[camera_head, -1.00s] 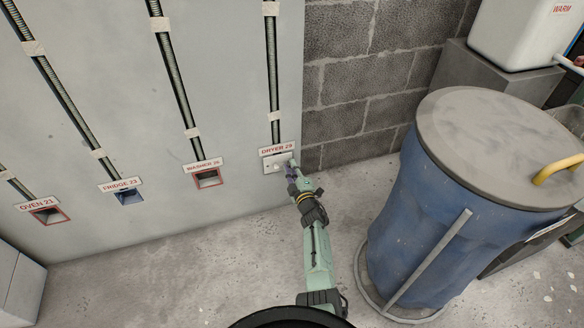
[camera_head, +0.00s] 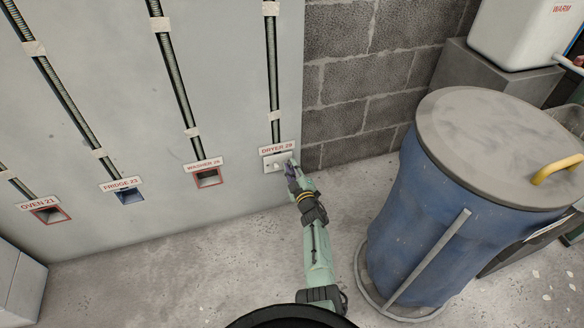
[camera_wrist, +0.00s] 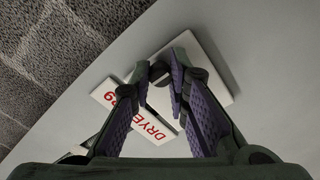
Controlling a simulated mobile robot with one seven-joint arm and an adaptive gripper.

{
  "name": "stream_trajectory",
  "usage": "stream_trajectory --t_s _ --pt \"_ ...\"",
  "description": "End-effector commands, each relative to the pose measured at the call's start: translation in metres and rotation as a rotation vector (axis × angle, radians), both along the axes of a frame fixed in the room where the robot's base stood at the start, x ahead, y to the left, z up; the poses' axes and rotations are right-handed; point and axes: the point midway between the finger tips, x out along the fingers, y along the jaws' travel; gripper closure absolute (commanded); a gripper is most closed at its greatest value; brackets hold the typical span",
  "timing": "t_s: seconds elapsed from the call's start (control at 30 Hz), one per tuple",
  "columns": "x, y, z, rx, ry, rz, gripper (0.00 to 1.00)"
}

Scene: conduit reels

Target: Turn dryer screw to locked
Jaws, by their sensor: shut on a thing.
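The dryer outlet plate (camera_head: 275,162) is a small white box low on the grey wall panel, under a white label with red lettering, "DRYER 29" (camera_head: 277,149). My gripper (camera_head: 290,166) is at the right side of this plate. In the wrist view, the plate (camera_wrist: 213,70) lies behind the fingers, with the dryer label (camera_wrist: 140,112) beside it. The purple-padded fingers of my gripper (camera_wrist: 169,76) are close together around a small dark round part in front of the plate. The screw itself is mostly hidden between the fingertips, so I cannot tell its angle.
Washer (camera_head: 208,178), fridge (camera_head: 130,196) and oven (camera_head: 50,214) outlets sit further left on the panel. A blue lidded barrel (camera_head: 415,220) stands close on the right of my arm. A block wall is behind; some concrete floor is clear.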

Motion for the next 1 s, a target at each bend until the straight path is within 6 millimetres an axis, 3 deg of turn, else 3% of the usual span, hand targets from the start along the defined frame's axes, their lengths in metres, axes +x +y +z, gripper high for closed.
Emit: stream_trajectory --t_s 0.03,0.07,0.37,0.77,1.0 --pt "0.002 0.0 0.004 0.0 -0.006 0.001 1.0" --pt "0.002 0.0 0.004 0.0 -0.006 0.001 0.83" --pt "0.001 0.0 0.002 -0.001 -0.003 0.0 0.63" --pt "0.0 -0.001 0.005 0.0 -0.002 -0.001 0.63" --pt "0.001 -0.003 0.039 -0.003 -0.008 -0.002 0.63"
